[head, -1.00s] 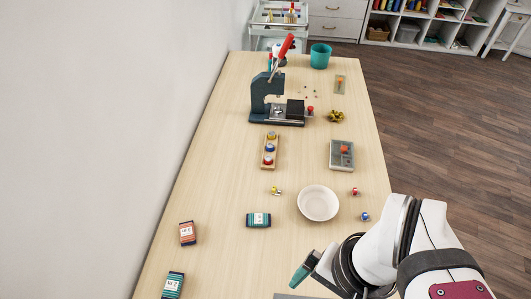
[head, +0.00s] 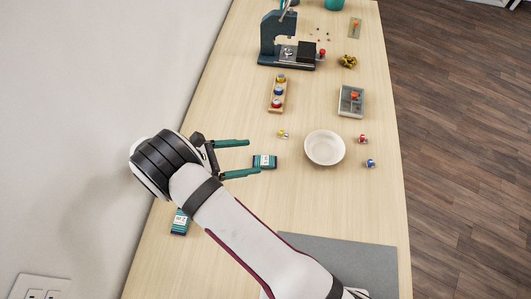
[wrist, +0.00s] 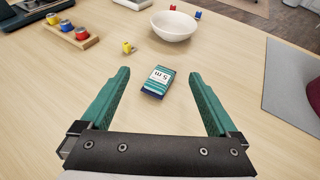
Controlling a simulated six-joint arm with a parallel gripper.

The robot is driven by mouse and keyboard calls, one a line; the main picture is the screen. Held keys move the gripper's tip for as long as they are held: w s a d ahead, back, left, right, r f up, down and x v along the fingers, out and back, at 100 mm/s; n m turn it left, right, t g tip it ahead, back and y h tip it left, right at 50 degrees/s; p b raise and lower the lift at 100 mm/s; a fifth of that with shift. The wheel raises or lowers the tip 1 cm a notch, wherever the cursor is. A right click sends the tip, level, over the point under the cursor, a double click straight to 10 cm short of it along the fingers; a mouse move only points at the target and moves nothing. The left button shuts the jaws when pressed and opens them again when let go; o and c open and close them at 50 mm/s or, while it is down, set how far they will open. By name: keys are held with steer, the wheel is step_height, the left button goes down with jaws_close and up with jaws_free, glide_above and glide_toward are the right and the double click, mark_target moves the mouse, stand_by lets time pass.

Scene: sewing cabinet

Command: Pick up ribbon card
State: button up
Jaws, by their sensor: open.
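A teal ribbon card (head: 265,161) with a white label lies flat on the table, left of the white bowl. In the wrist view the ribbon card (wrist: 158,82) lies ahead of the fingertips and between their lines. My gripper (head: 240,158) is open and empty, its teal fingers pointing right toward this card. It also shows in the wrist view (wrist: 158,80), with nothing between the fingers. Another teal card (head: 180,222) lies nearer, partly behind my arm. The orange card seen earlier is hidden now.
A wooden spool rack (head: 278,93), a grey box (head: 351,101) and a dark press (head: 285,45) stand farther back. A grey mat (head: 365,265) lies at the near right.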

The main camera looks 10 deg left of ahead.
mark_target(258, 161)
steer(key=f, duration=0.4)
steer(key=shift+w+d, duration=0.15)
steer(key=shift+d, duration=0.1)
steer(key=shift+x, duration=0.8)
steer(key=shift+w+d, duration=0.2)
steer(key=shift+d, duration=0.15)
jaws_close()
steer(key=shift+r, duration=0.1)
